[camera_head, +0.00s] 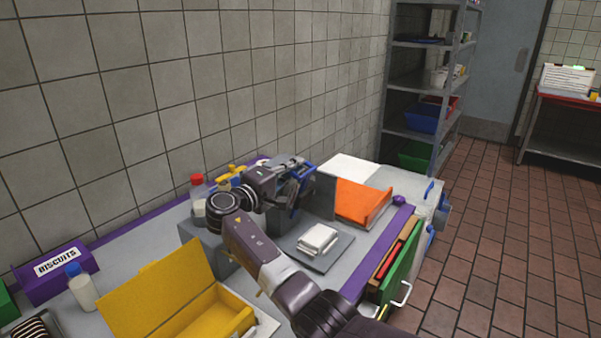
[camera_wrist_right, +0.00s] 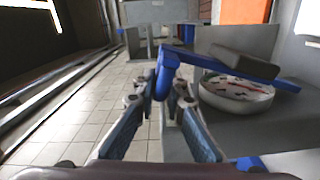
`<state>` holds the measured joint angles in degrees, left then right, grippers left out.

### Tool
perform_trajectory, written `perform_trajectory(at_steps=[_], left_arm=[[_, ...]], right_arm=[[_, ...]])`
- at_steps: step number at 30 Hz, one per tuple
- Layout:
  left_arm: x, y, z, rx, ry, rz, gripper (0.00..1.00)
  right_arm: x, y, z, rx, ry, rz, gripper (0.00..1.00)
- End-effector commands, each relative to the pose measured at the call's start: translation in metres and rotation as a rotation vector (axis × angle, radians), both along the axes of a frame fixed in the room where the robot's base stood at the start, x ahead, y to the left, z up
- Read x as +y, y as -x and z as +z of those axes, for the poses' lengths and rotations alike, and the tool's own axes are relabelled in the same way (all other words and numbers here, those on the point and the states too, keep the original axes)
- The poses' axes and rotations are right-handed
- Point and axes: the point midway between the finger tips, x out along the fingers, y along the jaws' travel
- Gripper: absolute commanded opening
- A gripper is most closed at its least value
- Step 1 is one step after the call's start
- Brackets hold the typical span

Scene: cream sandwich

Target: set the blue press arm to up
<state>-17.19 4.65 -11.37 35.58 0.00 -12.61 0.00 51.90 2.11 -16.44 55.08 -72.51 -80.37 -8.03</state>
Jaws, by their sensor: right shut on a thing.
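The blue press arm (camera_wrist_right: 222,63) crosses the right wrist view, sloping down to the right from its bent blue end. A grey block (camera_wrist_right: 245,63) on it lies low over a round white piece with coloured specks (camera_wrist_right: 236,90). I cannot tell whether the block touches that piece. In the head view, blue parts of the arm (camera_head: 304,168) show at the right gripper (camera_head: 298,188), which hides much of the press. The right gripper is shut on the blue press arm's bent end, between its fingers in the wrist view (camera_wrist_right: 160,96). My left gripper is not in view.
A grey plate with a white stack (camera_head: 318,239) lies in front of the press. An orange tray (camera_head: 361,201) stands to its right, and an open yellow box (camera_head: 165,300) to the front left. A red-capped bottle (camera_head: 198,190) stands near the wall.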

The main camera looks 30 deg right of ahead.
Motion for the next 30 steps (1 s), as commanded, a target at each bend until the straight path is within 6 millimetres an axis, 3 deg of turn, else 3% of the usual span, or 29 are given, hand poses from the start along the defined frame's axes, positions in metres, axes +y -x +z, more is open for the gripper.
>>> perform_trajectory(at_steps=[14,15,18,30], left_arm=[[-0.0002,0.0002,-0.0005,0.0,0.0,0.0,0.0],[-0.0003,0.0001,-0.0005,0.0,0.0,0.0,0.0],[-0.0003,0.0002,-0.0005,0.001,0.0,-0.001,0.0],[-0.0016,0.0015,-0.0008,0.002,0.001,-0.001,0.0]], right_arm=[[0.0011,-0.0018,-0.0004,0.012,0.0,0.0,0.0],[0.001,-0.0017,-0.0005,0.011,0.001,-0.001,0.15],[0.0009,-0.0016,-0.0004,0.011,0.001,-0.001,0.26],[0.0077,0.0008,-0.0006,0.01,0.002,0.0,0.27]])
